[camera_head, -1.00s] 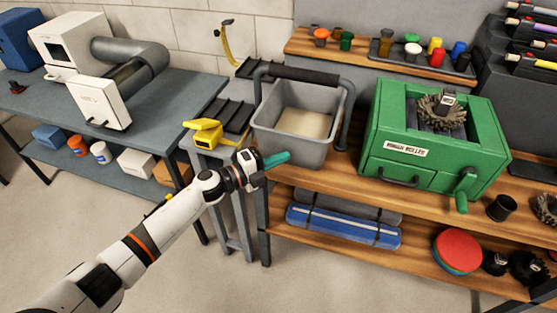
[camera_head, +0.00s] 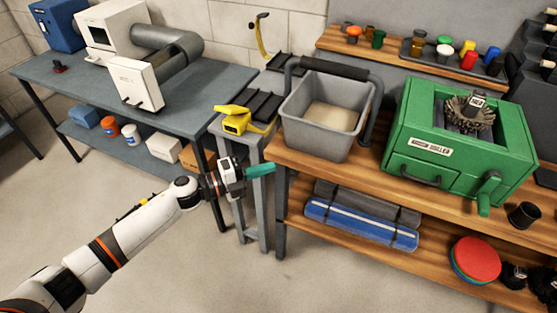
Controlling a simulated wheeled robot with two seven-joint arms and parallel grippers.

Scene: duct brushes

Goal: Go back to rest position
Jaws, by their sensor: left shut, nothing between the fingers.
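My left gripper (camera_head: 260,171) has teal fingers and is shut with nothing between them. It is in front of the narrow grey stand and near the left end of the wooden workbench (camera_head: 345,165), below the grey bucket. My left arm (camera_head: 150,222) reaches in from the lower left over the floor. My right gripper does not show. A dark round brush (camera_head: 470,110) sits in the top of a green machine (camera_head: 415,125) on the bench.
The grey bucket (camera_head: 320,125) with a dark handle stands at the bench's left end. A yellow tool (camera_head: 233,119) lies on the narrow stand. A blue-grey table (camera_head: 190,103) bears a white unit with a duct. The floor at front is clear.

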